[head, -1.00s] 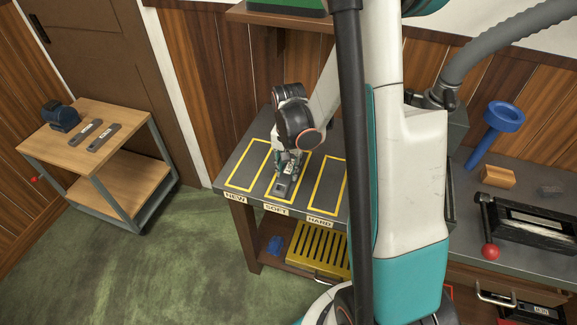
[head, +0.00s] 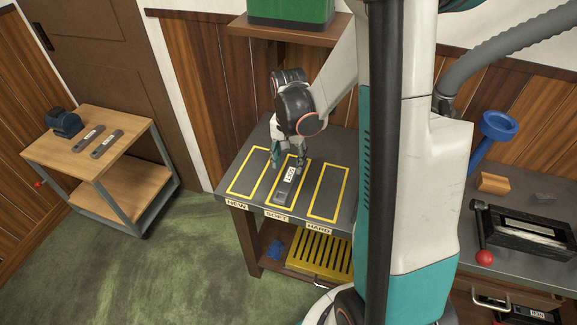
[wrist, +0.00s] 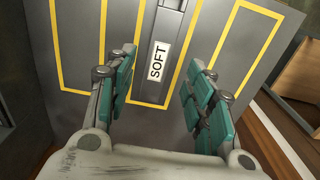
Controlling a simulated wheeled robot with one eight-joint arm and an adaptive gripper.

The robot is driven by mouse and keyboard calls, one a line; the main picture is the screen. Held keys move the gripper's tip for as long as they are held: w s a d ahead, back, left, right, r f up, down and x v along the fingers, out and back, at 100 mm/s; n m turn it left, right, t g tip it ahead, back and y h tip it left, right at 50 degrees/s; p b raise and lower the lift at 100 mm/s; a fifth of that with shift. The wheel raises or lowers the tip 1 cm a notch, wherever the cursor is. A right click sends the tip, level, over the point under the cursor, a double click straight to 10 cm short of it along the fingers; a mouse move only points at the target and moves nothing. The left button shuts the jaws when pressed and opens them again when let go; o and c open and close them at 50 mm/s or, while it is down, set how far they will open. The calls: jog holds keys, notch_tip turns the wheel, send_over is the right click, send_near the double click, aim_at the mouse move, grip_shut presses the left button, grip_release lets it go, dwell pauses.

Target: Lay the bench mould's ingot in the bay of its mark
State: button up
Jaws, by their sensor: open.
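A grey ingot (head: 287,187) with a white label lies flat inside the middle yellow-outlined bay, whose front edge plate (head: 277,216) reads SOFT. In the wrist view the ingot's label (wrist: 157,61) also reads SOFT. My gripper (head: 287,160) is open above the far part of the ingot. In the wrist view its teal-padded fingers (wrist: 160,88) stand wide apart, one on either side of the ingot and clear of it. The black bench mould (head: 525,234) with a red-knobbed handle is on the bench at the right.
The NEW bay (head: 249,171) and HARD bay (head: 328,192) are empty. A wooden cart (head: 130,122) at the left holds two labelled bars and a dark blue device. A tan block (head: 493,183) and blue funnel (head: 502,124) are near the mould. A green box (head: 290,10) sits on the shelf above.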

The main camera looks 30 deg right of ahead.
notch_tip(320, 180, up, 5)
jog(key=shift+f+p, duration=0.1)
jog(key=shift+p, duration=0.55)
